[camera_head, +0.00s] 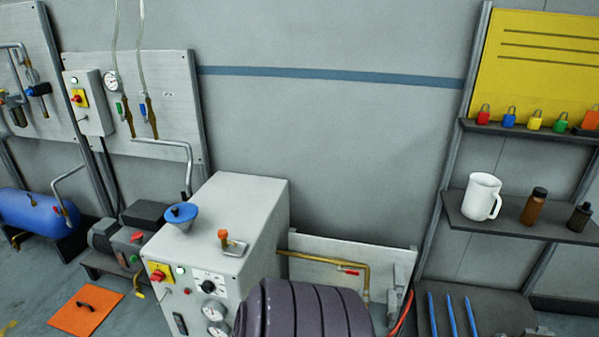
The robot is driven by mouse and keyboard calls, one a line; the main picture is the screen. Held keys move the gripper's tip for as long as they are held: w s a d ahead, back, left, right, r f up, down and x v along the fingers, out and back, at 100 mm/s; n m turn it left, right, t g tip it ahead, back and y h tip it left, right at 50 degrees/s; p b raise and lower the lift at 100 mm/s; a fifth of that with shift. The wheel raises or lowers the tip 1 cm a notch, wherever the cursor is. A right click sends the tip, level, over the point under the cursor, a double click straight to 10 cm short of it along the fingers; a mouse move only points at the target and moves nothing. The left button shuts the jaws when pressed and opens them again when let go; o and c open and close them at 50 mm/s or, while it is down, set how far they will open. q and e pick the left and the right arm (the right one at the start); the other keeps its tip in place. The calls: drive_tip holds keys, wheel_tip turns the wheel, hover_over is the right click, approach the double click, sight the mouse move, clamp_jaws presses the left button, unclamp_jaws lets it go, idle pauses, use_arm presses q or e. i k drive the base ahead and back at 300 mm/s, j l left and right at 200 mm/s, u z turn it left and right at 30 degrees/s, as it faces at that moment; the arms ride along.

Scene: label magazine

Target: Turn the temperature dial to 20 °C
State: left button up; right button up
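A light grey machine cabinet (235,215) stands at the lower centre of the head view. Its front panel carries a small black round knob (208,286) on a white scale plate, which looks like the temperature dial. The scale marks are too small to read, so I cannot tell its setting. Two round gauges (214,310) sit below the knob. The right part of the cabinet's front is hidden behind a dark ribbed shape in the foreground. Neither of my grippers shows in this view, and nothing is seen touching the knob.
A red and yellow switch (158,274) sits left of the knob. A blue funnel (182,214) and a lever with an orange knob (233,243) are on the cabinet top. A shelf (520,228) with a white mug (482,196) is at right. An orange plate (86,311) lies at left.

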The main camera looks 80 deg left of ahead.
sight(207, 287)
drive_tip(key=u, duration=3.35)
